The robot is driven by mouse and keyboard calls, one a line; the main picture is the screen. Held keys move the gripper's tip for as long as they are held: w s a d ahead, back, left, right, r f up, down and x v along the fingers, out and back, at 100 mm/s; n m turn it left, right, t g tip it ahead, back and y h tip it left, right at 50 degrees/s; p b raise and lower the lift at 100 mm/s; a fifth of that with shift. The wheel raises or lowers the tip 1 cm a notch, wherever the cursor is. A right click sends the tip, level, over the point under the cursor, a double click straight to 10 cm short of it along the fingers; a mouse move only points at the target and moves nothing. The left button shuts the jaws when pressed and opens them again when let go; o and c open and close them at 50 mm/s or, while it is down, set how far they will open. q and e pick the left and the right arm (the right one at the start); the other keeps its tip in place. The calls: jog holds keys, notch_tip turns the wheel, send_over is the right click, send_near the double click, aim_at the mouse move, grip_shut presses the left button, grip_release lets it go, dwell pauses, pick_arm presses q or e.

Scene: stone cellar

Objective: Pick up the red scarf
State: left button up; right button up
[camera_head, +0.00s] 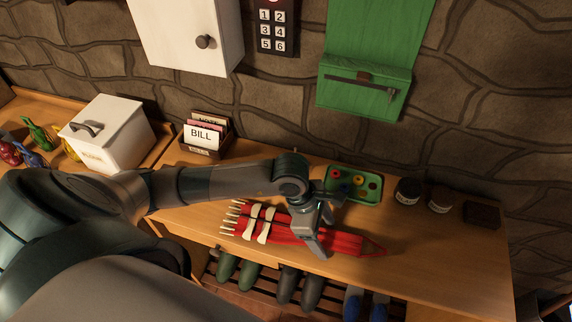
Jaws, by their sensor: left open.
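The red scarf (345,242) lies stretched out on the wooden table (430,262), with cream fringe at its left end and two cream bands across its left half. It narrows to a point at its right end. My left gripper (318,243) points down over the middle of the scarf, and its fingers are open. The gripper hides part of the scarf. I cannot tell whether the fingertips touch the cloth. My right gripper is not in view.
A green tray (374,193) with small coloured pieces sits just behind the gripper. Two dark jars (408,190) and a dark block (481,213) stand to the right. A bill box (207,138) and a white lidded box (107,131) stand left. Shoes (288,284) rest on a rack below.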

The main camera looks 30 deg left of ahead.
pick_arm(q)
jog(key=c, duration=1.2)
jog(key=shift+r, duration=0.2)
jog(key=shift+c, duration=0.2)
